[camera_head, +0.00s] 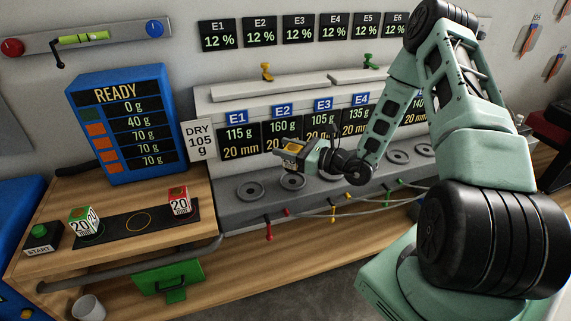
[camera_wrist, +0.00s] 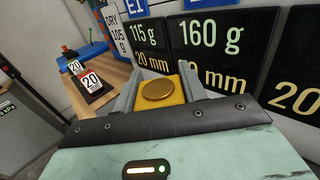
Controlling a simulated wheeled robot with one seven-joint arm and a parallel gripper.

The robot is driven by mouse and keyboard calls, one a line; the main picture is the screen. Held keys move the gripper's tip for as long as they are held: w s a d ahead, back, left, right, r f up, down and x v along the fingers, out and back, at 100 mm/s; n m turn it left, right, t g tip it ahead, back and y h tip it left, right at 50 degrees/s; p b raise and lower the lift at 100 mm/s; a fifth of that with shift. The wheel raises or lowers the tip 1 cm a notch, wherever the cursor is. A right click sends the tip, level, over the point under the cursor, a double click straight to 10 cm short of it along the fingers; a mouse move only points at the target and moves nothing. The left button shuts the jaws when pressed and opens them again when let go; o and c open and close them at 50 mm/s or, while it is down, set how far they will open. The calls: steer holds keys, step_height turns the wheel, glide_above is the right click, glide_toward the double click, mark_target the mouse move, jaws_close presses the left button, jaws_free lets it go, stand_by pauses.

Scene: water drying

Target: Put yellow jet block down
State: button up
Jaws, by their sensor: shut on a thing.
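The yellow jet block (camera_wrist: 176,90), with a round brass disc on its face, is between the jaws in the wrist view. My gripper (camera_wrist: 160,88) is shut on it. In the head view the gripper (camera_head: 290,152) holds the block (camera_head: 293,148) in the air in front of the grey station bench, near the E2 and E3 displays. The block's underside is hidden. Round sockets (camera_head: 250,190) are set in the bench ledge below the gripper.
A wooden table (camera_head: 190,238) at left carries a green-topped block (camera_head: 83,220), a red-topped block (camera_head: 179,200), a dark mat (camera_head: 120,232) and a START button (camera_head: 40,236). A blue READY board (camera_head: 121,122) stands behind. Coloured valves and hoses (camera_head: 335,208) run along the bench front.

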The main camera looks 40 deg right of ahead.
mark_target(287, 163)
steer(key=shift+f, duration=2.4)
steer(key=shift+f, duration=0.1)
steer(key=o, duration=1.1)
steer(key=shift+o, duration=0.2)
